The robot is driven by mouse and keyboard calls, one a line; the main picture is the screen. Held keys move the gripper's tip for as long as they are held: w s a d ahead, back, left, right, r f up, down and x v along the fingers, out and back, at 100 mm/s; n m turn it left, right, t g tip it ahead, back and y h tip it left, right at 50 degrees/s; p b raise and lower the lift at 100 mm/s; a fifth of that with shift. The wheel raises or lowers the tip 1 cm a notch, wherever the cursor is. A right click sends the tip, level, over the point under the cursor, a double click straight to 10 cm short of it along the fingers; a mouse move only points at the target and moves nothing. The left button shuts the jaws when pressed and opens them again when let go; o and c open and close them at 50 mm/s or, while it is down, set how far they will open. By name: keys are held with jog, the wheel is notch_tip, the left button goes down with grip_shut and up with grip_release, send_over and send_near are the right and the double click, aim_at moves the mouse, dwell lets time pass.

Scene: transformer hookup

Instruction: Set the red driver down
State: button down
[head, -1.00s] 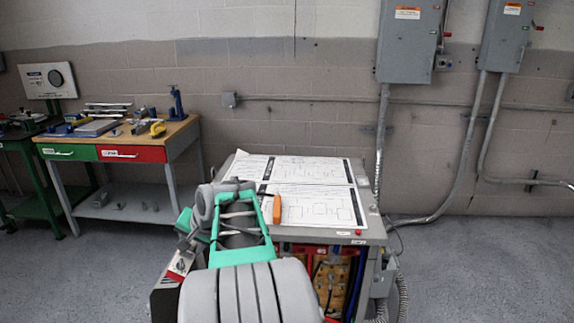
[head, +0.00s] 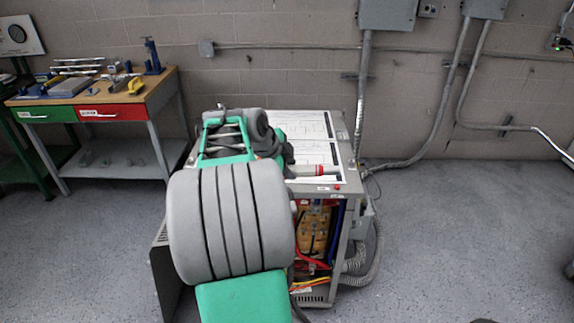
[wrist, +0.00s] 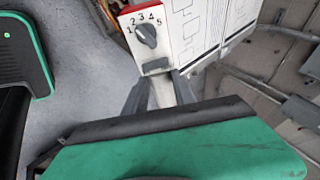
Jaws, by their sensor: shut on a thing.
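The red driver (wrist: 161,20) shows in the wrist view as a white-faced body with a red edge and a grey dial numbered 1 to 5. My gripper (wrist: 160,83) is shut on it, with a dark finger on either side. In the head view the driver (head: 320,171) is a pale bar with a red band, pointing right from my gripper (head: 290,168) above the front right of the grey cabinet's top (head: 345,160). I cannot tell whether it touches the top. My arm hides the left of the top.
Printed diagram sheets (head: 300,124) cover much of the cabinet top. A red button (head: 337,186) sits at its front right edge. The open front below shows wires and a coil (head: 314,235). A workbench (head: 120,98) with tools stands left. Conduits run along the wall.

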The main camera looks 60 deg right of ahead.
jog(key=w+d+f, duration=0.1)
jog(key=d+f, duration=0.1)
jog(key=w+d+f+p, duration=0.1)
jog(key=d+f, duration=0.1)
jog(key=d, duration=0.1)
jog(key=d+f, duration=0.2)
jog(key=shift+w+d+f+p, duration=0.15)
jog(key=shift+w+p, duration=0.2)
jog(key=shift+w, duration=0.05)
jog(key=f, duration=0.3)
jog(key=shift+w+d+f+p, duration=0.15)
jog(key=shift+d+p, duration=0.15)
jog(key=shift+f, duration=0.3)
jog(key=c, duration=1)
grip_release()
jog(key=shift+a+f, duration=0.1)
jog(key=shift+f, duration=0.05)
jog(key=shift+c, duration=0.2)
